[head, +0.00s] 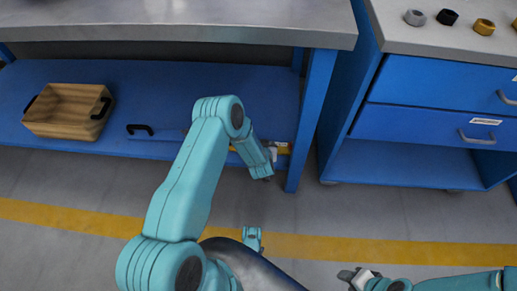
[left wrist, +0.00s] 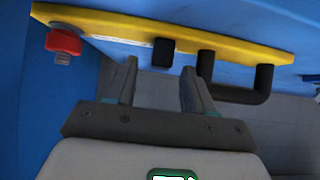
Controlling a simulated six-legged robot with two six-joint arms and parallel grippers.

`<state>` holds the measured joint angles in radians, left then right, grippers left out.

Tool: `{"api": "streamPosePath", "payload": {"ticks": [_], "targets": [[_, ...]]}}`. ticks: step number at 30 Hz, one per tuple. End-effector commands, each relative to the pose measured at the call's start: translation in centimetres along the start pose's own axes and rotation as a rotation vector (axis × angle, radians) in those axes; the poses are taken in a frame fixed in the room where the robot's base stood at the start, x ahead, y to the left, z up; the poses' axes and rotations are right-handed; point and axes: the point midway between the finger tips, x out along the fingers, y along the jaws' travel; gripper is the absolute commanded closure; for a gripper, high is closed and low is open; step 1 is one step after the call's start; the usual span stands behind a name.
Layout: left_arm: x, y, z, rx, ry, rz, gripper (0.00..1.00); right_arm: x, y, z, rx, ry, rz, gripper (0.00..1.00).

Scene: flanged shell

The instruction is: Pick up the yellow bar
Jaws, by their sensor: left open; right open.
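The yellow bar (left wrist: 190,34) stretches across the top of the left wrist view, with a black loop handle (left wrist: 236,84), a small black block (left wrist: 163,52) and a red knob (left wrist: 64,41) on it. In the head view, a yellow piece (head: 284,149) shows at the lower shelf's front edge, mostly behind my left arm. My left gripper (left wrist: 159,78) is open and empty, its fingertips pointing at the bar beneath the black block, apart from it. My left fingers are not clear in the head view. My right gripper (head: 354,275) is open and empty above the floor at the bottom right.
A wooden crate (head: 66,117) with black handles sits on the blue lower shelf (head: 95,72). A black handle (head: 140,129) shows to its right. A blue table leg (head: 312,120) stands right of my left forearm. A blue drawer cabinet (head: 430,125) stands at right. The floor in front is clear.

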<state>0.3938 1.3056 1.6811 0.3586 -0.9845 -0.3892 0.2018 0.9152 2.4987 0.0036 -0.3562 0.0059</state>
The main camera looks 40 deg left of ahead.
Motion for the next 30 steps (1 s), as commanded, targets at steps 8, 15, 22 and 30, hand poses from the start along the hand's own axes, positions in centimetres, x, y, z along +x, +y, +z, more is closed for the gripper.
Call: {"api": "streamPosePath", "payload": {"ticks": [8, 15, 22, 30], "targets": [[0.8, 0.0, -0.1, 0.0, 0.0, 0.0, 0.47, 0.3, 0.2, -0.2, 0.002, 0.005, 0.0, 0.57], [0.8, 0.0, -0.1, 0.0, 0.0, 0.0, 1.0, 0.3, 0.2, -0.2, 0.002, 0.005, 0.0, 0.57], [0.8, 0.0, -0.2, 0.0, 0.004, 0.0, 1.0, 0.2, 0.1, -0.1, 0.002, 0.005, 0.0, 0.57], [-0.2, 0.0, -1.6, 0.0, 0.006, 0.0, 1.0, -0.5, -0.2, 0.0, -0.001, 0.0, 0.0, 0.57]]}}
